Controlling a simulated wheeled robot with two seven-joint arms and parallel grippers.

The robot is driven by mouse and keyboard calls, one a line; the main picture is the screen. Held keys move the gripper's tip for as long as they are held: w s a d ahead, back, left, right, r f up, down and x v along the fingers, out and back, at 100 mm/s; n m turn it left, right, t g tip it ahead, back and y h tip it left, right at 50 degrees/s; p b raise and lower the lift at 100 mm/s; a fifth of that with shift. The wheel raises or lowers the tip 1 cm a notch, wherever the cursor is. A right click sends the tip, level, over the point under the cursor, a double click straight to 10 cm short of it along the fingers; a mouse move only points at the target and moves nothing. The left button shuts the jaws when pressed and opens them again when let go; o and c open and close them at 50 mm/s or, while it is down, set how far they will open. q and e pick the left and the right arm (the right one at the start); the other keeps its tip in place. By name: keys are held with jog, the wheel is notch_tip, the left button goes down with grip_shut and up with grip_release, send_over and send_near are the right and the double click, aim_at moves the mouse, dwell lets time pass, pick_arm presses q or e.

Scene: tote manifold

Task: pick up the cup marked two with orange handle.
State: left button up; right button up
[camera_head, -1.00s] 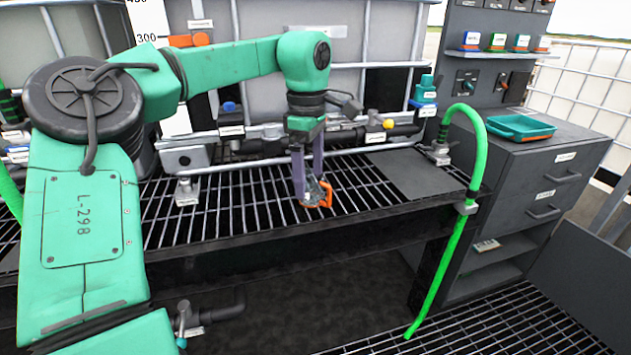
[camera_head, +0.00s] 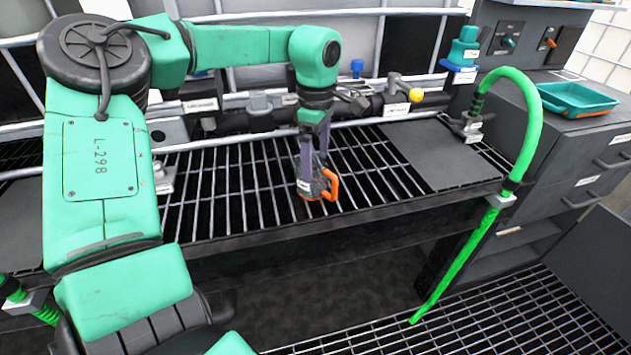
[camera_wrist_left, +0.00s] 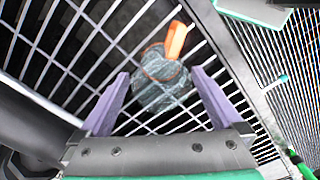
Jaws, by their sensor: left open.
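A clear cup with an orange rim (camera_head: 318,186) stands on the bench grating, its orange handle (camera_head: 332,185) pointing right. It also shows in the wrist view as a see-through cup (camera_wrist_left: 160,92) with the orange handle (camera_wrist_left: 176,40) towards the top. My left gripper (camera_head: 314,168) points down at the cup. Its two purple fingers (camera_wrist_left: 160,76) are open, one on each side of the cup in the wrist view; I cannot tell whether they touch it. The number on the cup is not readable. My right gripper is not in view.
A green hose (camera_head: 538,110) arches over the bench's right end. A teal tray (camera_head: 578,98) sits on the cabinet.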

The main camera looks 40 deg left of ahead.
pick_arm(q)
notch_tip(320, 180, down, 5)
jog(key=shift+r, duration=0.2)
jog(key=c, duration=1.1)
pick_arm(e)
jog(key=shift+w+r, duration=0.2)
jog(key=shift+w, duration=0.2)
pick_arm(q)
jog(key=shift+c, duration=0.2)
jog(key=shift+r, duration=0.35)
notch_tip(320, 180, up, 12)
jog(key=p, duration=0.2)
notch_tip(320, 180, up, 7)
jog(key=p, duration=0.2)
send_over(316, 174)
jog(key=w+a, duration=0.2)
jog(key=shift+w+r+b, duration=0.1)
jog(key=shift+r+b, duration=0.1)
jog(key=shift+b, duration=0.1)
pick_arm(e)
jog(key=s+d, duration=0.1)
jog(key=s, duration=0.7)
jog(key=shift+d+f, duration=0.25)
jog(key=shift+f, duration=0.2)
pick_arm(q)
jog(key=shift+d, duration=0.1)
